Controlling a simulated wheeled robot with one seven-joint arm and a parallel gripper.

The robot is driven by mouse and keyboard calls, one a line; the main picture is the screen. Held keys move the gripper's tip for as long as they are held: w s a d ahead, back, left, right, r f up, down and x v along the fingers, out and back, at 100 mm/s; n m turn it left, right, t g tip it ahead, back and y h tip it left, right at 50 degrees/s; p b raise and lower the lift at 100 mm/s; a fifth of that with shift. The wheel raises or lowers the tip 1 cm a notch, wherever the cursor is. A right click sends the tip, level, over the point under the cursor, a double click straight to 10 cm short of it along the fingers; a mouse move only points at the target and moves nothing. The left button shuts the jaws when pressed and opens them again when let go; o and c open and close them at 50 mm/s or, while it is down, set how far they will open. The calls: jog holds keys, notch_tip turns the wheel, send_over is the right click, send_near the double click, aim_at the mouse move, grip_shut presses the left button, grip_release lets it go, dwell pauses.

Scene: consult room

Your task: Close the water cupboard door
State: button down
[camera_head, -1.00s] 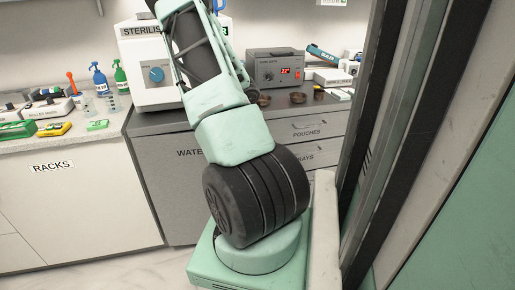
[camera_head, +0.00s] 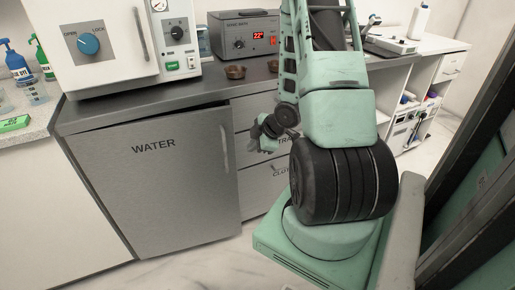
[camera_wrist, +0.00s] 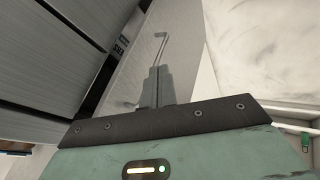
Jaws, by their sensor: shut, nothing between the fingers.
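The water cupboard door (camera_head: 150,185) is a grey panel marked WATER under the counter in the head view, with an upright handle (camera_head: 223,147) near its right edge. A dark gap shows along its top, and its right edge overlaps the drawer fronts, so it looks slightly ajar. My gripper (camera_head: 264,138) is just right of the door's handle edge, in front of the drawers, partly hidden by my arm. In the wrist view my gripper (camera_wrist: 157,88) has its fingers together and empty. A pale panel with a bar handle (camera_wrist: 160,45) lies beyond the fingertips; contact cannot be told.
Grey drawers (camera_head: 262,180) stand right of the door. A steriliser (camera_head: 125,45) and a sonic bath (camera_head: 245,40) stand on the counter (camera_head: 175,100). A dark upright frame (camera_head: 480,150) is close on the right. The floor before the door is clear.

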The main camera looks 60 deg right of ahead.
aim_at(234, 144)
jog(key=shift+w+d+f, duration=0.4)
jog(key=shift+w+f, duration=0.9)
jog(key=shift+w, duration=0.2)
jog(key=shift+w+d+f, duration=0.4)
jog(key=shift+w+f, duration=0.95)
jog(key=shift+w, duration=0.2)
jog(key=shift+w+d+f, duration=0.4)
jog(key=shift+w+f, duration=0.9)
jog(key=shift+w, duration=0.2)
jog(key=shift+w+d+p, duration=0.5)
jog(key=shift+w+d, duration=0.8)
jog(key=shift+w, duration=0.2)
jog(key=shift+s+a, duration=0.1)
